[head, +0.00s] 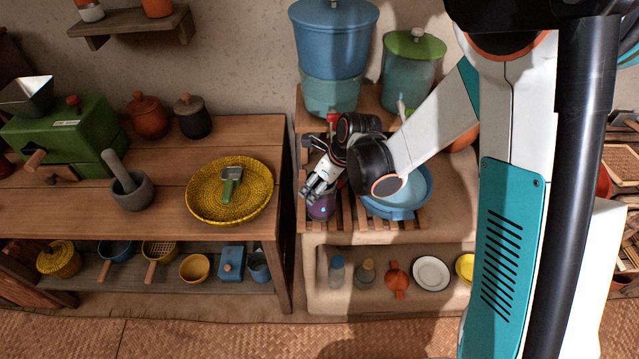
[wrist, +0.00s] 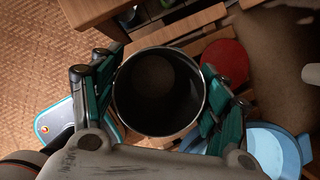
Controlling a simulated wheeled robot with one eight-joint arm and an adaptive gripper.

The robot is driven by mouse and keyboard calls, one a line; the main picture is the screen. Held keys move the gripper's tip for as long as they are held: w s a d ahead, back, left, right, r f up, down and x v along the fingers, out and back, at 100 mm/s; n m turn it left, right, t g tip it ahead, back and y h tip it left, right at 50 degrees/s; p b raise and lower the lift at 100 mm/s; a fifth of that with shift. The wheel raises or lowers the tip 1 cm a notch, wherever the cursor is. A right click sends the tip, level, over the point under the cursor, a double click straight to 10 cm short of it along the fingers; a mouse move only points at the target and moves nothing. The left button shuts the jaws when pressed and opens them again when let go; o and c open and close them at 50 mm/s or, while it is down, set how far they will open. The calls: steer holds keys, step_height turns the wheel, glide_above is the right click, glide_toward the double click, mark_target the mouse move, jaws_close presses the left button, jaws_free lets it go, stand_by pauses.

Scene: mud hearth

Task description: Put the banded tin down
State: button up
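The banded tin (head: 321,209) shows as a purple vessel below my gripper (head: 318,188) in the head view, at the front left of the slatted rack (head: 345,212). In the wrist view the tin (wrist: 158,92) is upright, with a round open mouth, a thin metal rim and a dark inside. My gripper's teal finger pads (wrist: 165,98) lie against opposite sides of it, so the gripper is shut on the tin. Its bands are not clear. Its base is hidden in the wrist view, and I cannot tell whether it touches the slats.
A blue basin (head: 420,203) stands just right of my gripper. A flat red disc (wrist: 226,60) lies on the slats beside the tin. A blue water filter (head: 332,60) stands behind. The wooden table (head: 150,220) to the left holds a yellow woven tray (head: 203,205).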

steer(key=shift+r, duration=0.1)
stand_by(0.3)
steer(key=s+d+r+n+t+h+p, duration=0.1)
steer(key=s+d+r+n, duration=0.3)
steer(key=r, duration=0.3)
steer(key=s+d+r+n+p, duration=0.2)
steer(key=s+d+r+n, duration=0.15)
steer(key=r, duration=0.45)
steer(key=s+d+r+n+t+h+p, duration=0.1)
steer(key=s+d+r+n, duration=0.3)
steer(key=r, duration=0.3)
steer(key=s+d+r+n+t, duration=0.1)
steer(key=s+d+r+n, duration=0.1)
steer(key=s+n, duration=0.2)
steer(key=s+d+r+n+t+h, duration=0.1)
steer(key=s+d+n, duration=0.2)
steer(key=n, duration=0.7)
steer(key=shift+s+d+r+h, duration=0.15)
steer(key=shift+s+r+h, duration=0.2)
steer(key=shift+s, duration=0.9)
